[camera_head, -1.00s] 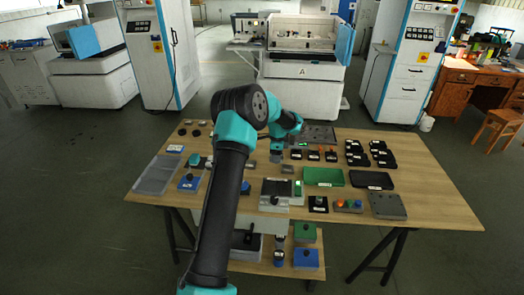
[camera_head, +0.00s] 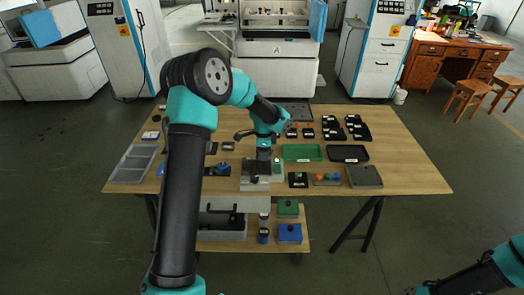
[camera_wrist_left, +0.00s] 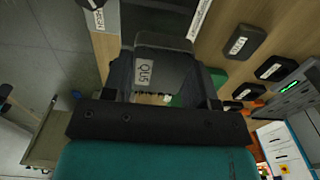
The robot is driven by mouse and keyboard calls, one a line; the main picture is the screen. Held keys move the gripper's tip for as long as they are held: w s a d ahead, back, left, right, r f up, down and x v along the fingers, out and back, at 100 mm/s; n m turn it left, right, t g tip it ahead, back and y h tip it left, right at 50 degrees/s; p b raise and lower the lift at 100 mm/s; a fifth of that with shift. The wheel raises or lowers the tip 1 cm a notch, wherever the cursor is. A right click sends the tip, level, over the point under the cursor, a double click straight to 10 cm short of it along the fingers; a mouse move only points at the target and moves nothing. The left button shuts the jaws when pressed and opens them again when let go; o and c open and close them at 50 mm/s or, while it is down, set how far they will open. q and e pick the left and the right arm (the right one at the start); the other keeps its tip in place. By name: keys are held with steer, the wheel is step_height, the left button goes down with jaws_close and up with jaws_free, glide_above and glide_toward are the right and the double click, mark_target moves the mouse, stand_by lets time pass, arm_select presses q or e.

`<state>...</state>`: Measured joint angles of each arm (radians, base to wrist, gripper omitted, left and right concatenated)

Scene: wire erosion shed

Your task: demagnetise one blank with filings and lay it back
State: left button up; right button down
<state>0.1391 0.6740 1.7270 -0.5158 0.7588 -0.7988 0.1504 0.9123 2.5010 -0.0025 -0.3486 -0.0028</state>
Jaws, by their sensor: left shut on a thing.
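My left gripper (camera_head: 263,150) is shut on a dark grey block. In the left wrist view the block (camera_wrist_left: 165,58) sits between the fingers (camera_wrist_left: 163,78) and carries a white label that seems to read QU5. In the head view the gripper points down at the back part of a light grey bench unit (camera_head: 250,186). I cannot tell whether the block touches the unit. Several dark labelled blocks (camera_head: 355,134) stand in rows at the back right of the table. No filings can be made out. My right gripper is out of view; only part of its arm shows bottom right.
A green tray (camera_head: 302,153), a black tray (camera_head: 348,154) and a grey plate (camera_head: 365,177) lie right of the unit. A button box (camera_head: 327,179) stands near the front edge. A compartment tray (camera_head: 133,164) is at the left. The right end of the wooden table (camera_head: 410,165) is bare.

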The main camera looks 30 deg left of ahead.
mark_target(244, 165)
arm_select(q)
steer(key=shift+f, duration=2.35)
steer(key=shift+f, duration=0.4)
steer(key=shift+a, duration=0.2)
steer(key=shift+s+a, duration=0.65)
steer(key=shift+a, duration=0.35)
steer(key=shift+s+a, duration=0.35)
steer(key=shift+a, duration=0.25)
steer(key=shift+s+a, duration=0.35)
steer(key=shift+a, duration=0.25)
steer(key=shift+s+a, duration=0.1)
steer(key=shift+a, duration=0.05)
steer(key=shift+s+a, duration=0.3)
steer(key=shift+a, duration=0.25)
steer(key=shift+s+a, duration=0.3)
steer(key=shift+a, duration=0.2)
